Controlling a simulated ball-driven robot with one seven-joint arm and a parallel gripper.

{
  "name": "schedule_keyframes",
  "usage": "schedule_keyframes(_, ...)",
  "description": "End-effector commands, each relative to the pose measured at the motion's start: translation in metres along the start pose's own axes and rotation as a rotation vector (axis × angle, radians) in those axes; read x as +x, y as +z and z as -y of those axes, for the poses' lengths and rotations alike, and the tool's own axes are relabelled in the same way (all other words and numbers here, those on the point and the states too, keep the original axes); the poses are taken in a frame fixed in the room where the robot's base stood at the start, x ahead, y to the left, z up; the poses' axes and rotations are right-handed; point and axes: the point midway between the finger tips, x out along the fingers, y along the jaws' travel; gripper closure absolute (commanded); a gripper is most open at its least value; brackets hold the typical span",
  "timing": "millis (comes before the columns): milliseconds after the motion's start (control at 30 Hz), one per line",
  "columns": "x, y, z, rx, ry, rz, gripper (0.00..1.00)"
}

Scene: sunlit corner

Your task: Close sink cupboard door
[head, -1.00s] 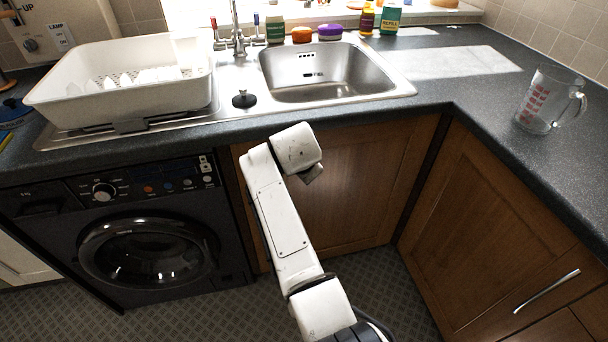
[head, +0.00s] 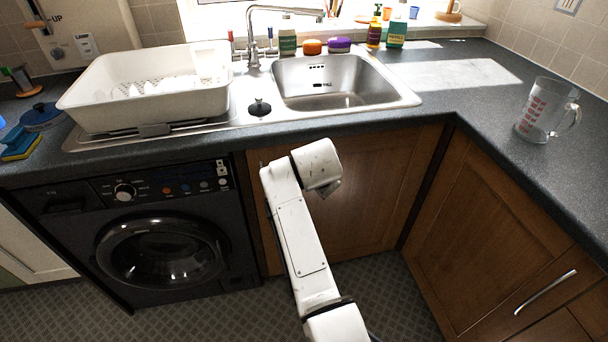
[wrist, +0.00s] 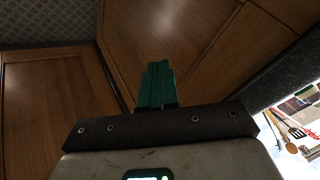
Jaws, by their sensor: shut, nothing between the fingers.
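The sink cupboard door (head: 365,200) is a brown wooden panel under the sink, between the washing machine and the corner. My gripper is hidden behind my arm's end in the head view. In the wrist view my gripper (wrist: 158,86) shows green fingers, shut and empty, in front of wooden panels. Which panel there is the sink door, and whether the fingers touch it, I cannot tell.
A black washing machine (head: 160,240) stands left of the door. Another wooden cupboard (head: 490,230) with a metal handle (head: 545,291) meets it at the right corner. The dark worktop (head: 440,118) overhangs, bearing a white dish rack (head: 150,95) and a measuring jug (head: 545,110). Patterned floor lies below.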

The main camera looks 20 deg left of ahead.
Motion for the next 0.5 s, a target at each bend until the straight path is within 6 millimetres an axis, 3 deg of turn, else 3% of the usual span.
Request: schedule_keyframes(500, -0.071, 0.012, 0.013, -0.002, 0.0, 0.002, 1.0)
